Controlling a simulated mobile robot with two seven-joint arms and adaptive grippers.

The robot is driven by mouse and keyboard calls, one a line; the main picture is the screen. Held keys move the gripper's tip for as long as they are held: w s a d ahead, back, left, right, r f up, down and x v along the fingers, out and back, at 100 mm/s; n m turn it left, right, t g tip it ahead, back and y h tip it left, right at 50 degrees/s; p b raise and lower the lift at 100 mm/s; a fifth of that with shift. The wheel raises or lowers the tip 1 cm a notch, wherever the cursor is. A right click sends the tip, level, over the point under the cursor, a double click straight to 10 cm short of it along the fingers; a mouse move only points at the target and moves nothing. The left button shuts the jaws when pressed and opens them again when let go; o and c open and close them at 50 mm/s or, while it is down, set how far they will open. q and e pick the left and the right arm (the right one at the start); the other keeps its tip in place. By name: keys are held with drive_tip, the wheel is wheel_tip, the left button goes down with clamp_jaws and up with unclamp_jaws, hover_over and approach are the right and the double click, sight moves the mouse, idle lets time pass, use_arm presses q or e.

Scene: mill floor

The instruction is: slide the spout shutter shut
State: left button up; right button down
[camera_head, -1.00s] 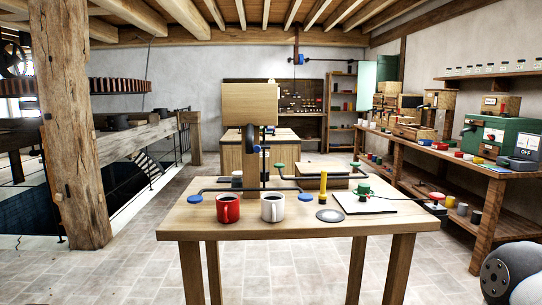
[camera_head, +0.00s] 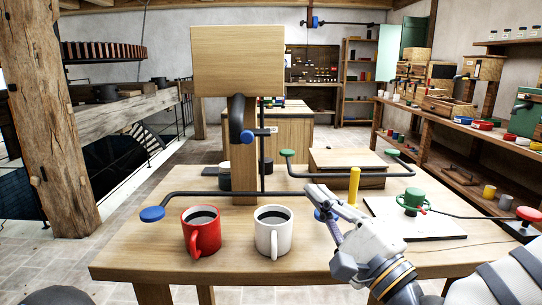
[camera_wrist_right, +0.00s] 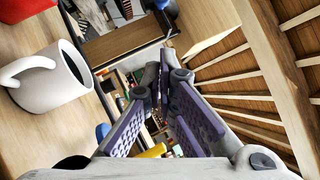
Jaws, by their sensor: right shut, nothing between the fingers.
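A wooden box (camera_head: 238,60) stands on a post (camera_head: 244,180) at the back of the table. A dark curved spout (camera_head: 236,118) hangs on the post under it. My right gripper (camera_head: 322,203) is shut and empty above the table, lower and to the right of the spout. Its purple-padded fingers (camera_wrist_right: 158,110) also show in the right wrist view. My left gripper is not in view.
A red mug (camera_head: 201,232) and a white mug (camera_head: 272,232) stand in front of the post. A yellow peg (camera_head: 354,184) and green valve (camera_head: 412,200) are near my right gripper.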

sight(247, 136)
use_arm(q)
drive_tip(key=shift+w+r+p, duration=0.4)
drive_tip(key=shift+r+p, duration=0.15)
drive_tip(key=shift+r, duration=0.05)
use_arm(e)
drive_tip(key=s+a+x, duration=0.1)
drive_tip(key=a+x, duration=0.1)
drive_tip(key=x, duration=1)
drive_tip(key=shift+a+r, duration=0.3)
drive_tip(key=shift+r, duration=0.2)
drive_tip(key=shift+s, duration=0.1)
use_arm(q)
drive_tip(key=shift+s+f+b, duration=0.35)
use_arm(e)
drive_tip(key=a, duration=0.4)
drive_tip(key=shift+a, duration=0.25)
drive_tip(key=shift+f, duration=0.1)
